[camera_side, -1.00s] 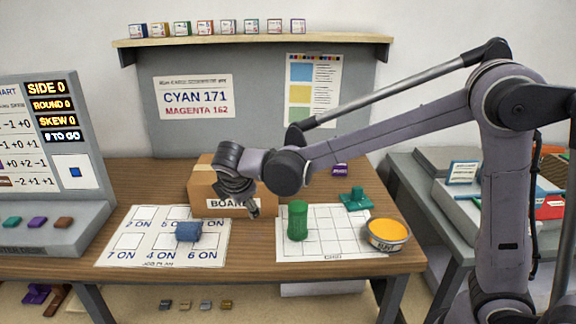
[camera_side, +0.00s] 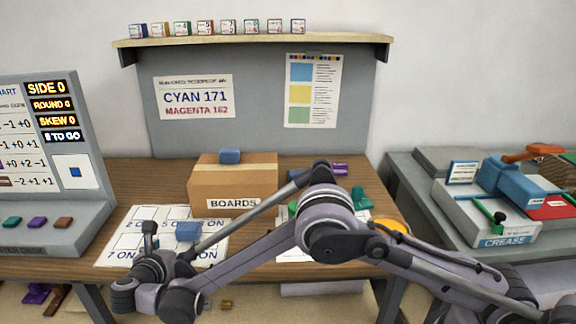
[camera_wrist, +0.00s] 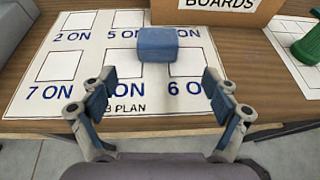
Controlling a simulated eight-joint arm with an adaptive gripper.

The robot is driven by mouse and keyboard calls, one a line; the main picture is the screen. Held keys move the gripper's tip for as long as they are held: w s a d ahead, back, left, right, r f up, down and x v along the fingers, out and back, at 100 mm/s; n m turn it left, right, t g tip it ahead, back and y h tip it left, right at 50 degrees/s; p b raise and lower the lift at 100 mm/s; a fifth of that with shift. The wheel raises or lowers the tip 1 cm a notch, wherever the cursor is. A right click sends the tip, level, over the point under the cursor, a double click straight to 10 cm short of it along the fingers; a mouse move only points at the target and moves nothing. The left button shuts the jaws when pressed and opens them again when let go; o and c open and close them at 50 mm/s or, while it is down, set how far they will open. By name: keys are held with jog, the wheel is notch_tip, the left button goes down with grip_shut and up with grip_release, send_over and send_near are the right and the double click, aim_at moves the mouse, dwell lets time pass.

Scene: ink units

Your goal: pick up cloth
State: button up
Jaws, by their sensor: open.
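A blue, soft-edged block (camera_side: 188,231), which may be the cloth, lies on the white job plan sheet (camera_side: 128,240). It also shows in the wrist view (camera_wrist: 157,45), ahead of my gripper and between the lines of its fingers. A second, smaller blue piece (camera_side: 230,156) sits on top of the boards box; I cannot tell which of the two is the cloth. My gripper (camera_wrist: 160,104) is open and empty. In the side view my gripper (camera_side: 150,238) is at the front left of the table, to the left of the blue block and apart from it.
The cardboard boards box (camera_side: 205,186) stands behind the sheet. A yellow-filled tin (camera_side: 392,227) is partly hidden by my arm. The grey score console (camera_side: 55,235) stands at left.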

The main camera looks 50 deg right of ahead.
aim_at(185, 234)
jog(key=x, duration=0.5)
jog(key=shift+d, duration=0.1)
jog(key=shift+x, duration=2.7)
jog(key=shift+w+r, duration=0.1)
jog(key=shift+w, duration=0.05)
jog(key=shift+c, duration=0.3)
jog(key=c, duration=1)
